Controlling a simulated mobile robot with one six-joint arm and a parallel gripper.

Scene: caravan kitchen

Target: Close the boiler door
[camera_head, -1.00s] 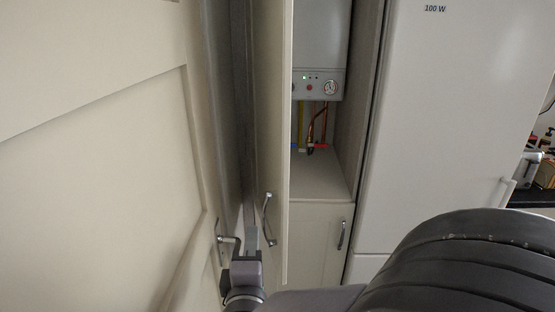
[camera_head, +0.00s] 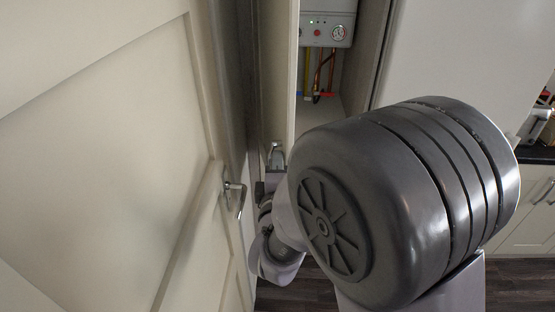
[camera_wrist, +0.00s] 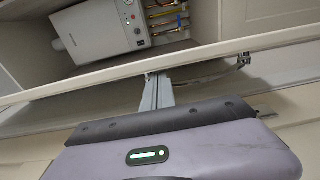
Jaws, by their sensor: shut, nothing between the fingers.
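The boiler door (camera_head: 276,70), a tall cream panel, stands open beside the boiler (camera_head: 328,29). In the wrist view its long edge (camera_wrist: 100,72) crosses the picture, with the boiler (camera_wrist: 100,32) beyond it. The door's metal handle (camera_wrist: 225,70) is to the right of my fingers there. My gripper (camera_wrist: 157,92) is shut and empty, its fingertips at the outer face of the door; I cannot tell whether they touch. In the head view my gripper (camera_head: 274,160) is small and low at the door, and my arm hides the door's lower part.
A large cream panelled door (camera_head: 110,130) with a lever handle (camera_head: 234,195) stands close on the left. A white fridge-like front (camera_head: 445,50) is right of the boiler cupboard. A counter (camera_head: 537,152) is at far right. Dark floor (camera_head: 515,280) shows below it.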

